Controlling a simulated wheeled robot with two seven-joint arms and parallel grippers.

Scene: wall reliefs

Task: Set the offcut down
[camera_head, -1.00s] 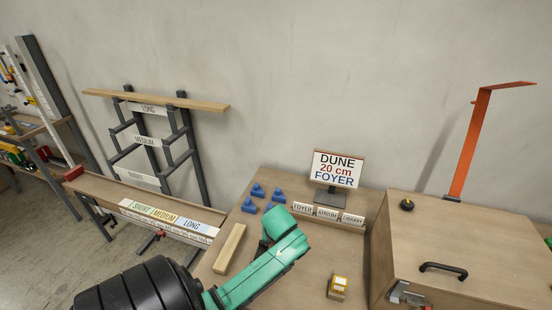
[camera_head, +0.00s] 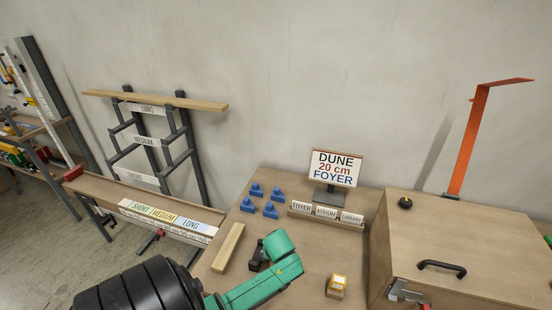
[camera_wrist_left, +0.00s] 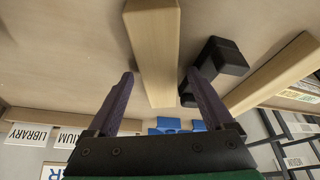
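In the left wrist view a pale wooden block (camera_wrist_left: 152,50), which looks like the offcut, lies between the two dark fingers of my left gripper (camera_wrist_left: 161,75). The fingers are spread, with a gap showing on both sides of the block. The block seems to rest on the workbench (camera_wrist_left: 60,60), though its contact with the top is hard to judge. In the head view my teal left arm hides the block and the fingers. My right gripper is in neither current view.
A black fitting (camera_head: 258,259) stands close beside the gripper, also in the wrist view (camera_wrist_left: 218,62). A wooden strip (camera_head: 228,248) lies left of it. Blue pieces (camera_head: 270,210), a label rail (camera_head: 326,216), a sign (camera_head: 334,168), a yellow-topped block (camera_head: 336,286) and a wooden box (camera_head: 470,225) surround it.

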